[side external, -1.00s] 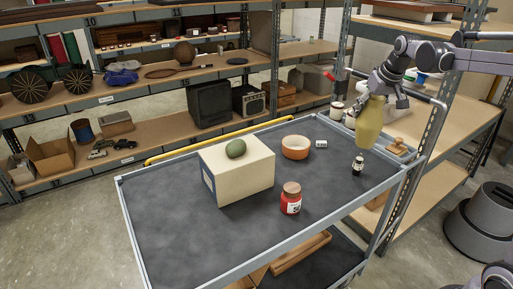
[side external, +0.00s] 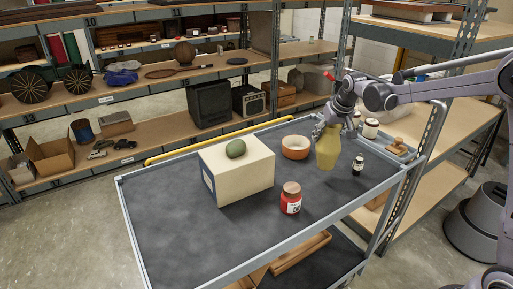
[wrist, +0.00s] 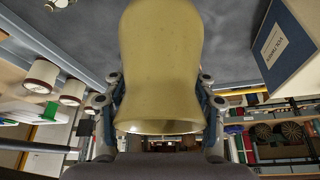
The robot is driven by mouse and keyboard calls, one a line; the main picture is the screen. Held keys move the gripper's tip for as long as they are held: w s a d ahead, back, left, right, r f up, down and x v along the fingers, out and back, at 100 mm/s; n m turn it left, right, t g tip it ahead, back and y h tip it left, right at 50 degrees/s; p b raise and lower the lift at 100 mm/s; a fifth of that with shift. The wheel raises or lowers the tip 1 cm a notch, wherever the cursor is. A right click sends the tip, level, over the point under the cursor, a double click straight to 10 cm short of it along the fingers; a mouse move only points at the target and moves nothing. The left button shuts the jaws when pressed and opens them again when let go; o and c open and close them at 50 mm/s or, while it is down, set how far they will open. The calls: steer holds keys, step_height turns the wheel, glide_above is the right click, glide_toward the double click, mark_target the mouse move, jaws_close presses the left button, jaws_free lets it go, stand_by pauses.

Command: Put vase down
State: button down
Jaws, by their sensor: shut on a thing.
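The yellow vase (side external: 328,150) is upright at the right part of the cart's dark top (side external: 190,235). It fills the middle of the wrist view (wrist: 162,60). My gripper (side external: 330,126) is shut on the vase near its upper end, with a finger on each side in the wrist view (wrist: 160,105). The vase's lower end is low over the cart top; I cannot tell whether it touches.
An orange bowl (side external: 295,147) is just left of the vase. A small dark bottle (side external: 358,164) stands to its right. The cart's front left is clear.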

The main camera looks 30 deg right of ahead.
mark_target(322, 145)
steer(key=shift+w+a+f, duration=0.4)
steer(key=shift+f, duration=1.95)
steer(key=shift+c, duration=2.1)
jaws_free()
steer(key=shift+f, duration=0.1)
